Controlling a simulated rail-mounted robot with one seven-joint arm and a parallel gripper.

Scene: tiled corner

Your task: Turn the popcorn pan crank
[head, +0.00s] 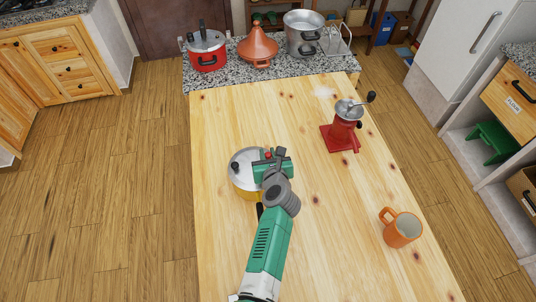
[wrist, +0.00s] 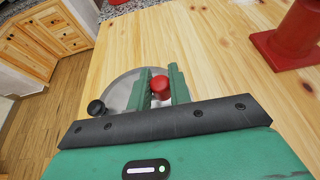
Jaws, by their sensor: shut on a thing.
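The popcorn pan (head: 243,188) stands on the wooden table, left of the middle. It has a yellow body and a silver lid (wrist: 122,90). A black knob (head: 235,167) shows at the left of the lid, also in the wrist view (wrist: 96,108). A red knob (wrist: 161,87), apparently the crank's grip, sits between the green fingers of my gripper (wrist: 162,85) above the lid's right part. My gripper (head: 268,158) is shut on this knob. The crank's arm and much of the lid are hidden behind my gripper.
A red grinder (head: 345,130) with its own crank stands to the right. An orange mug (head: 401,229) is near the right edge. A red pressure cooker (head: 207,58), an orange tagine (head: 258,46) and a metal pot (head: 303,38) stand on the far counter. The table between is clear.

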